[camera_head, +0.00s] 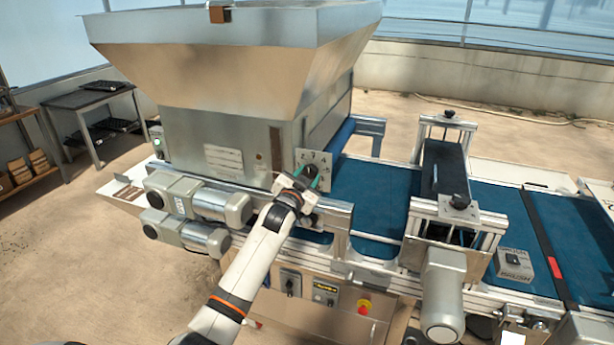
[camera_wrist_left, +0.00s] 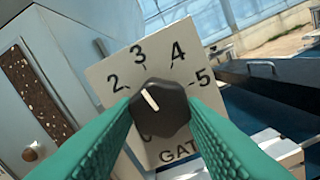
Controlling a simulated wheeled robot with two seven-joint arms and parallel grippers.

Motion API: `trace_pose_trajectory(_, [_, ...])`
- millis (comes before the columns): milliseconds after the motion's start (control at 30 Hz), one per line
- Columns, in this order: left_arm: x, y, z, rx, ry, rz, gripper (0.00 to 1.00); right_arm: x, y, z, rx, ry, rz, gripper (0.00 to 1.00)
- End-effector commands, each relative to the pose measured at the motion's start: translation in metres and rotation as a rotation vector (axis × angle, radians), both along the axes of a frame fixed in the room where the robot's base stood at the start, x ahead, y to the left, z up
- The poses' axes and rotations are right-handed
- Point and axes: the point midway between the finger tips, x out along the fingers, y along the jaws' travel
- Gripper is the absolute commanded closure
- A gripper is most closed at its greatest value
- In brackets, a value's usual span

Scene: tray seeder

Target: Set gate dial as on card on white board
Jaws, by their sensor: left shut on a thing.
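The gate dial (camera_wrist_left: 160,107) is a black knob with a white pointer line on a pale plate (camera_wrist_left: 108,72) marked with numbers and the word GATE. In the head view the plate (camera_head: 326,159) is on the front of the hopper machine, partly behind the gripper. I cannot make out a card on a white board. My right gripper is out of view.
The steel hopper (camera_head: 230,70) rises above the dial. Grey motors (camera_head: 205,203) stick out to its left. The blue belt (camera_head: 375,190) runs right, under a roller frame (camera_head: 445,180). A red stop button (camera_head: 364,307) is on the lower panel.

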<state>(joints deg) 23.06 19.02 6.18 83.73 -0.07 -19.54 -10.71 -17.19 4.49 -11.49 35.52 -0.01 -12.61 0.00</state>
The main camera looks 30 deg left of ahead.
Motion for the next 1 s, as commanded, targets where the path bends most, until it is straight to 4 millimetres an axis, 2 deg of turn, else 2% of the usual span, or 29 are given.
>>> trace_pose_trajectory(500, [0.0, -0.002, -0.002, -0.438, -0.1, 0.001, 0.85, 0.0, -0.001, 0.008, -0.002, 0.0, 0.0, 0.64])
trace_pose_trajectory(733, [0.0, -0.003, -0.003, -0.558, -0.128, 0.001, 0.85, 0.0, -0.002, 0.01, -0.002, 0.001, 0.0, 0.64])
trace_pose_trajectory(1000, [0.0, -0.003, -0.003, -0.621, -0.142, 0.001, 0.85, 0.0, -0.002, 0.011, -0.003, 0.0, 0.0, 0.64])
